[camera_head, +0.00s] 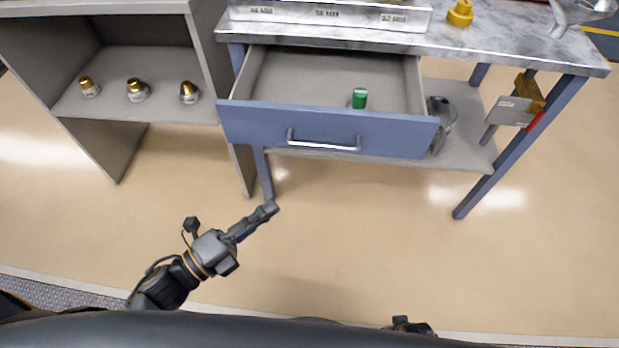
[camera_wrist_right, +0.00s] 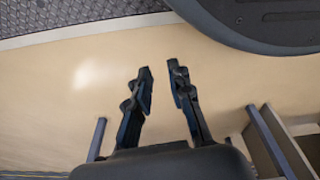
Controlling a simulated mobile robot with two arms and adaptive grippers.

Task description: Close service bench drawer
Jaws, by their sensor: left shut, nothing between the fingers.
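The service bench drawer (camera_head: 330,128) is pulled out in the head view, with a blue front and a silver bar handle (camera_head: 323,143). A small green cylinder (camera_head: 360,98) stands inside it. My left gripper (camera_head: 271,207) is shut and empty, below and left of the handle and apart from the drawer front. My right gripper (camera_wrist_right: 160,75) shows in the right wrist view with its fingers apart and only floor between them. In the head view only a small dark part of the right arm shows at the bottom edge.
The bench top (camera_head: 480,45) carries a labelled tray (camera_head: 330,14), a yellow object (camera_head: 460,13) and a metal funnel (camera_head: 575,14). A grey shelf unit (camera_head: 100,70) with several brass-topped fittings stands left. A lower shelf (camera_head: 465,150) and bench legs are near the drawer. The floor in front is clear.

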